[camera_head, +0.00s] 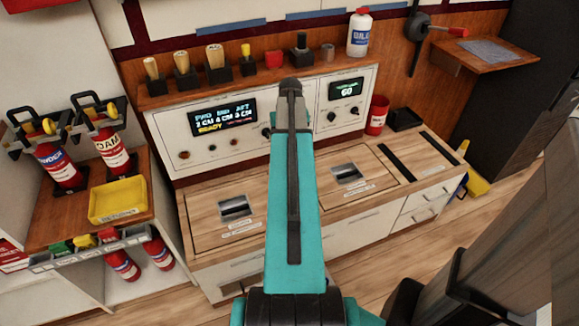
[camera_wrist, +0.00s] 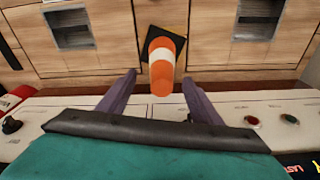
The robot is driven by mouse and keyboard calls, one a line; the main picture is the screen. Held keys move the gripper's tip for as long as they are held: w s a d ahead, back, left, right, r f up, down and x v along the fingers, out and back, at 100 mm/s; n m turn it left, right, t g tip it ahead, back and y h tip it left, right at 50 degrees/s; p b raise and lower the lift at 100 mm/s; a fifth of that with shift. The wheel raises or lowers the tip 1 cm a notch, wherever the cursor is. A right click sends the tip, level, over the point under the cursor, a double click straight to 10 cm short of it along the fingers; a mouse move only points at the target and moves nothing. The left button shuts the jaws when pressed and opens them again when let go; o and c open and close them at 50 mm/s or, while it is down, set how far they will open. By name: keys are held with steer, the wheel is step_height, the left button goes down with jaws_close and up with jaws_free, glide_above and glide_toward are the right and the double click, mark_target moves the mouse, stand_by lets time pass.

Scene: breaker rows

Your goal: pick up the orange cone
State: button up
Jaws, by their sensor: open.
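The orange cone (camera_wrist: 161,66) shows in the wrist view, with a white band around its middle and a dark square base (camera_wrist: 145,52). It is on the wooden counter between two recessed metal pulls. My gripper (camera_wrist: 158,78) is open, with one purple-grey finger on each side of the cone. I see a gap between the cone and each finger, and the jaws are not closed on it. In the head view my teal arm covers the middle of the counter, and I do not see the cone or the fingers there.
The wooden counter (camera_head: 210,238) has recessed pulls on both sides of my arm. A white control panel (camera_head: 185,130) rises behind it, with a shelf of brushes and a white bottle (camera_head: 359,35) above. A red cup (camera_head: 377,115) and a black tray (camera_head: 405,119) stand at the right.

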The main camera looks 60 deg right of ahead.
steer(key=f, duration=0.4)
steer(key=shift+w+d, duration=0.15)
steer(key=shift+w, duration=0.05)
stand_by(0.3)
jaws_close()
